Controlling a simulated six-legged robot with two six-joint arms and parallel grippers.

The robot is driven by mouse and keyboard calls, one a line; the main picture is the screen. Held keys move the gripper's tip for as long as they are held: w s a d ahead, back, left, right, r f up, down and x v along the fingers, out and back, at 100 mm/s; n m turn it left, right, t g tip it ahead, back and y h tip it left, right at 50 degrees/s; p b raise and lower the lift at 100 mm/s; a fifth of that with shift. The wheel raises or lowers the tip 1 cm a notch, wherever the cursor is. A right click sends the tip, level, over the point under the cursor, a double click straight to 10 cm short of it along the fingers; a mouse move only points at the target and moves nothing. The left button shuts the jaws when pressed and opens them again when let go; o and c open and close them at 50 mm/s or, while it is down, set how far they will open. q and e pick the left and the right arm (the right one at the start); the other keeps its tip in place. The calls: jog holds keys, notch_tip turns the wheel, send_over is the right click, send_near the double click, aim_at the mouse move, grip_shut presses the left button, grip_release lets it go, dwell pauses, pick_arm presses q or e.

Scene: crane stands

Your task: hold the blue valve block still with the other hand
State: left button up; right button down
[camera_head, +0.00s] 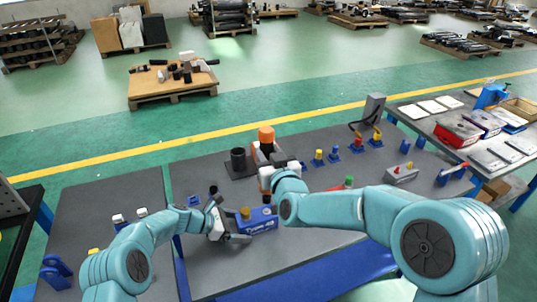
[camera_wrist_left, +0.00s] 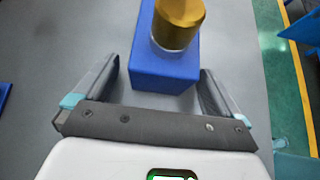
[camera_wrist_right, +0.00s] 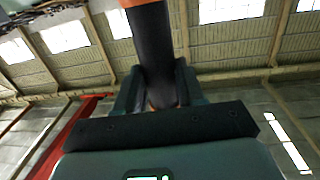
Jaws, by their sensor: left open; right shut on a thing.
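The blue valve block (camera_head: 262,223) lies on the dark table, with a brass knob (camera_head: 245,213) on its left end. My left gripper (camera_head: 236,223) is at that end. In the left wrist view, my left gripper (camera_wrist_left: 160,72) is open, with one finger on each side of the near end of the blue block (camera_wrist_left: 163,75); gaps show between fingers and block. The brass knob (camera_wrist_left: 178,20) stands above it. My right gripper (camera_wrist_right: 157,88) is shut on a dark shaft (camera_wrist_right: 153,45) with an orange part at its top.
A black cylinder on a base (camera_head: 238,162) stands behind the block. Several small coloured fittings (camera_head: 319,157) stand further right. A grey block (camera_head: 402,173) is at the table's right. A side table (camera_head: 470,135) carries red and blue bins. Bare tabletop lies in front of the block.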

pick_arm(q)
jog(key=v, duration=1.2)
pick_arm(e)
jog(key=shift+r, duration=0.2)
pick_arm(q)
jog(key=shift+s, duration=0.1)
